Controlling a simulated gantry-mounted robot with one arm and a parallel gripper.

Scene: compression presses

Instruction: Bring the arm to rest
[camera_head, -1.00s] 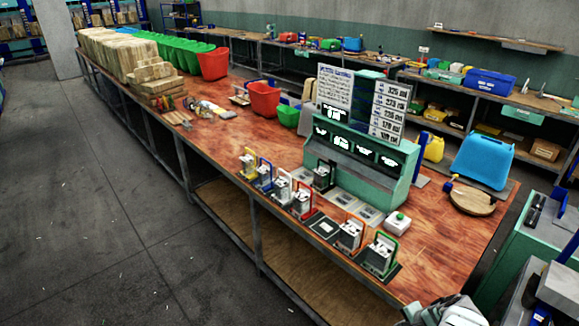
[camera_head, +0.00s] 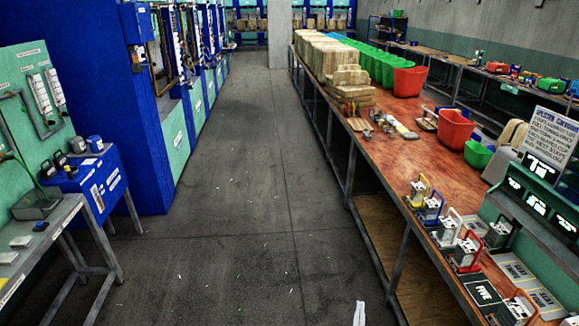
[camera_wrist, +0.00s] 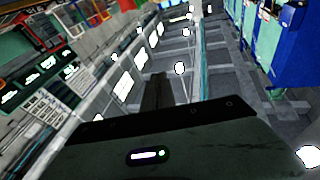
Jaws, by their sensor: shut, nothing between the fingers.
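My gripper (camera_wrist: 160,80) shows in the wrist view as a dark body with narrow dark fingers together, shut and empty. In the head view only a small pale piece, perhaps part of my arm, shows at the bottom edge. The rest of my arm is out of that view.
A wooden-topped bench (camera_head: 395,165) with red bins (camera_head: 455,128) and a green console (camera_head: 530,215) is on the right. Blue presses (camera_head: 150,100) and a grey side table (camera_head: 35,245) are on the left. The grey aisle floor (camera_head: 235,220) between is clear.

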